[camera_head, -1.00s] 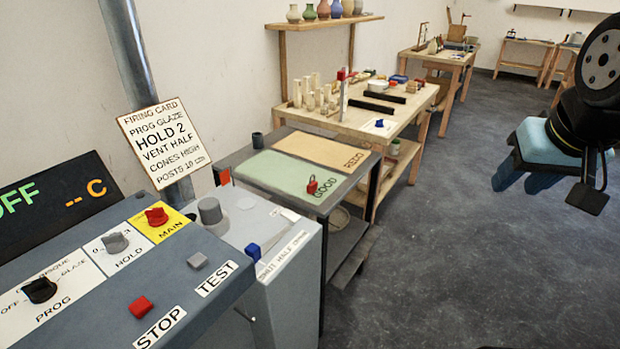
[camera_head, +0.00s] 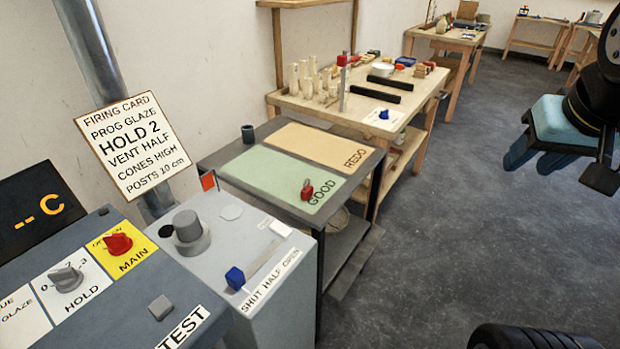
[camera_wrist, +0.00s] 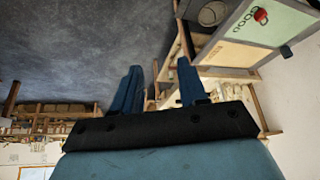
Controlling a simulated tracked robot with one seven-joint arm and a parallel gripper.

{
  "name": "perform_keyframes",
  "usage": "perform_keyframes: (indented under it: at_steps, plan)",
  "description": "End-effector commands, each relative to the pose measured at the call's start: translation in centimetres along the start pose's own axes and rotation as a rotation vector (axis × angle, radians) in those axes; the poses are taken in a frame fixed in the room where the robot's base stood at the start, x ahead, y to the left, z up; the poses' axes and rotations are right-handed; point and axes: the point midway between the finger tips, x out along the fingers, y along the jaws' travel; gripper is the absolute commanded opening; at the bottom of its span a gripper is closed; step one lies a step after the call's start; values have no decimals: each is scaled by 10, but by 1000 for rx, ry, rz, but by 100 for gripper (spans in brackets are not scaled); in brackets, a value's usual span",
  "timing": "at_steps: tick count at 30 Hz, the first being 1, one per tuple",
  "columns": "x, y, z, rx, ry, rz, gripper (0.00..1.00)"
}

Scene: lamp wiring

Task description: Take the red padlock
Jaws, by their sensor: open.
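The red padlock (camera_head: 307,191) lies on the green GOOD area (camera_head: 262,172) of the dark-framed table, near its right front corner by the lettering. In the wrist view the padlock (camera_wrist: 260,15) shows small at the top right, on the same table turned over in the picture. My gripper (camera_head: 535,160) is at the right of the head view, above the floor and well apart from the table. In the wrist view its two blue fingers (camera_wrist: 157,88) stand spread with nothing between them.
A wooden workbench (camera_head: 408,110) stands behind. The floor (camera_head: 450,240) at right is clear.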

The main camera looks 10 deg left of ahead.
Motion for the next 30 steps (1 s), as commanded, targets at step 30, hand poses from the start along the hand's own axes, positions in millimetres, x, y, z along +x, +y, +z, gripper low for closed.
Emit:
perform_keyframes:
  at_steps: [30]
  plan:
    - [102,-3,-111,-206,203,38,72]
